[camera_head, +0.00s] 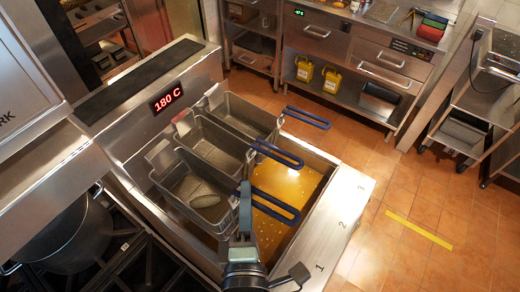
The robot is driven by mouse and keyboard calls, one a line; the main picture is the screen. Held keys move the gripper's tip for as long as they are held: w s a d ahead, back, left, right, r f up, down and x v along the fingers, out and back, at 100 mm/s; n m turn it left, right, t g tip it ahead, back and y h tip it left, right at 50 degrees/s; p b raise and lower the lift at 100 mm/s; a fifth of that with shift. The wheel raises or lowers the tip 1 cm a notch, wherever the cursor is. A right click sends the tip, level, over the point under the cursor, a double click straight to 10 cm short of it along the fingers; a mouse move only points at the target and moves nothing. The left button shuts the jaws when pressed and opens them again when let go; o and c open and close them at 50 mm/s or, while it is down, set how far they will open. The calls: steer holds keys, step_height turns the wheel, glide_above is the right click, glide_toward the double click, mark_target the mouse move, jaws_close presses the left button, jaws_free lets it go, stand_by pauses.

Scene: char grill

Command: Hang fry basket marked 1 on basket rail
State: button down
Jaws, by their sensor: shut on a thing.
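The nearest fry basket (177,192), in line with the 1 on the fryer's front ledge, is a grey wire basket with a blue loop handle (280,208). A pale piece lies in it. My gripper (245,192) is shut on its handle close to the basket's front wall. The basket looks roughly level, above the golden oil. Its back end is near the basket rail area (158,150) under the 180 C display. I cannot tell whether its back hook touches the rail. Parts of its front are hidden by my gripper.
Two more baskets, the middle one (205,140) and the far one (250,112), sit beside it with blue handles pointing right. Oil (300,183) shows in the vat. A pot (65,235) stands on the stove at left. The floor (400,240) at right is clear.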

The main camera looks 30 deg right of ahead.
mark_target(233, 189)
steer(key=shift+w+a+r, duration=0.15)
steer(key=shift+w+a, duration=0.4)
steer(key=shift+w, duration=1.05)
steer(key=shift+w+a+f+b, duration=0.3)
steer(key=shift+w+f+b, duration=0.2)
steer(key=shift+w+f, duration=0.15)
steer(key=shift+w+a+f+b, duration=0.3)
steer(key=shift+w+f+b, duration=0.25)
steer(key=shift+w+f, duration=0.05)
steer(key=shift+w+a+f+b, duration=0.3)
steer(key=shift+w+f+b, duration=0.2)
steer(key=shift+w+f, duration=0.15)
steer(key=shift+r, duration=0.1)
